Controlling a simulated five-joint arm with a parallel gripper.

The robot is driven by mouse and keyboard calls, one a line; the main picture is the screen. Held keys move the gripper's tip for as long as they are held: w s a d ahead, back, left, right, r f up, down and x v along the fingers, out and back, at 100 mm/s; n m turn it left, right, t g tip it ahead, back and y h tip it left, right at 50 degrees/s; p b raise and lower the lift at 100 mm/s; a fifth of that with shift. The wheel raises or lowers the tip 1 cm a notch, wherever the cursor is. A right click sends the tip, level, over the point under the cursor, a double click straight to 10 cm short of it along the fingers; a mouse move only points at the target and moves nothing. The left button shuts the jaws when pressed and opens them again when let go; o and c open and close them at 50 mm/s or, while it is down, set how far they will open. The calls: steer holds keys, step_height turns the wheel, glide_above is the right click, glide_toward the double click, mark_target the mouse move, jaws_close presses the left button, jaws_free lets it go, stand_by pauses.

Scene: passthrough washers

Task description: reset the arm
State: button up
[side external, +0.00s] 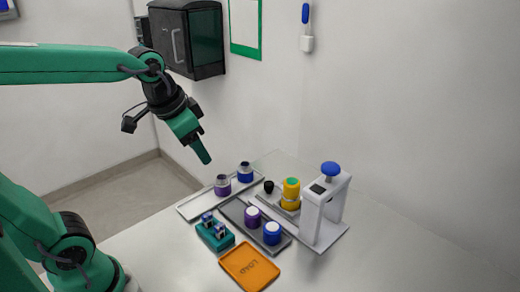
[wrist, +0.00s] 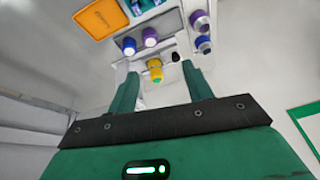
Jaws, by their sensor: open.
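My gripper (side external: 205,157) hangs in the air in the side view, above and behind the trays, pointing down to the right. In the wrist view its two green fingers (wrist: 161,76) stand apart with nothing held between them. Beyond them a yellow cylinder (wrist: 155,71) shows at a distance; in the side view this yellow cylinder (side external: 291,190) stands beside a white press (side external: 319,217) with a blue knob. No object touches the gripper.
A light tray (side external: 196,208) holds purple and blue containers. A teal holder (side external: 214,240) and an orange LOAD tray (side external: 262,277) are in front. A black cabinet (side external: 187,40) hangs behind the arm.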

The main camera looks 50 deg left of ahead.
steer(key=s+f+n+t, duration=0.1)
steer(key=s+n, duration=0.1)
steer(key=s, duration=0.4)
steer(key=shift+s+d+f, duration=0.15)
steer(key=shift+s+f, duration=0.15)
steer(key=shift+s, duration=0.05)
